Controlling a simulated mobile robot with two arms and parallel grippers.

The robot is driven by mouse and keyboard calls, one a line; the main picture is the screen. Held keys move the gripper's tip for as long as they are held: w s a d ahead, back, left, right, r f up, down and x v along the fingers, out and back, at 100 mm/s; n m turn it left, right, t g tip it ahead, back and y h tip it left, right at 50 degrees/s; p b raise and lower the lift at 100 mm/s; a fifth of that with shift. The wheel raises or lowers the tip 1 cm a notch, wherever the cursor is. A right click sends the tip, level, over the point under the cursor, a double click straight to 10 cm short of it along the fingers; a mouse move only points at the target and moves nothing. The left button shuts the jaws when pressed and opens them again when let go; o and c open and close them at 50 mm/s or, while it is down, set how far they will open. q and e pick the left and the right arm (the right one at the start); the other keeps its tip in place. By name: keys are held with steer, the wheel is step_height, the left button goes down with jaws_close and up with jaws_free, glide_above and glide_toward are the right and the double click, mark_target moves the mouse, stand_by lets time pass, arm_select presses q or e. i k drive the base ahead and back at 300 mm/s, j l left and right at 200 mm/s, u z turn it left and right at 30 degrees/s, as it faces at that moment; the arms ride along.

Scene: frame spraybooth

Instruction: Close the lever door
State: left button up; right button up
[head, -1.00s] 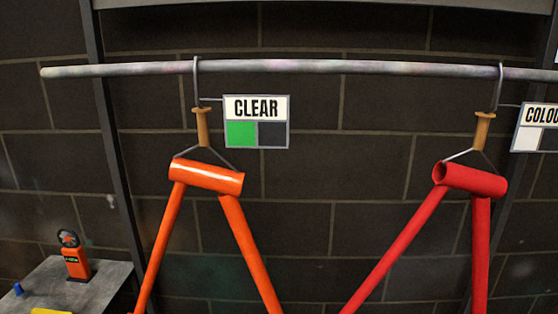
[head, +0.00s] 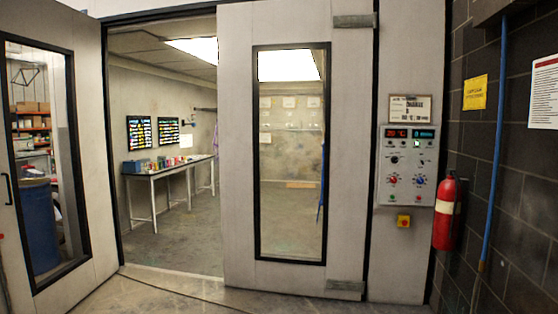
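A pale booth door leaf with a tall window (head: 88,150) stands swung open at the left, angled out from the doorway. A black handle (head: 8,188) shows at its left edge. A second pale door leaf (head: 238,150) with a tall window fills the right part of the doorway and looks about flush with the wall, with hinge plates on its right side. Neither of my grippers is in view.
The opening between the leaves shows a bench (head: 170,168) with small items inside the booth. Right of the doorway are a control panel (head: 408,165), a red fire extinguisher (head: 447,212) and a blue pipe (head: 494,150). The concrete floor (head: 190,292) in front looks clear.

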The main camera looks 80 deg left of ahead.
mark_target(53, 26)
steer(key=k+j+u, duration=0.15)
steer(key=u, duration=2.3)
steer(key=i+j+u, duration=0.1)
steer(key=j+u, duration=0.25)
steer(key=i+j+u, duration=0.15)
steer(key=j+u, duration=0.25)
steer(key=j, duration=0.15)
steer(key=i+j+u, duration=0.5)
steer(key=j+u, duration=0.25)
steer(key=i+j+u, duration=0.75)
steer(key=i, duration=0.45)
steer(key=i+u, duration=0.4)
steer(key=i, duration=0.45)
steer(key=i+z, duration=0.15)
steer(key=i, duration=0.4)
steer(key=i+j+z, duration=0.15)
steer(key=i, duration=0.4)
steer(key=i+j+z, duration=0.15)
steer(key=i, duration=0.45)
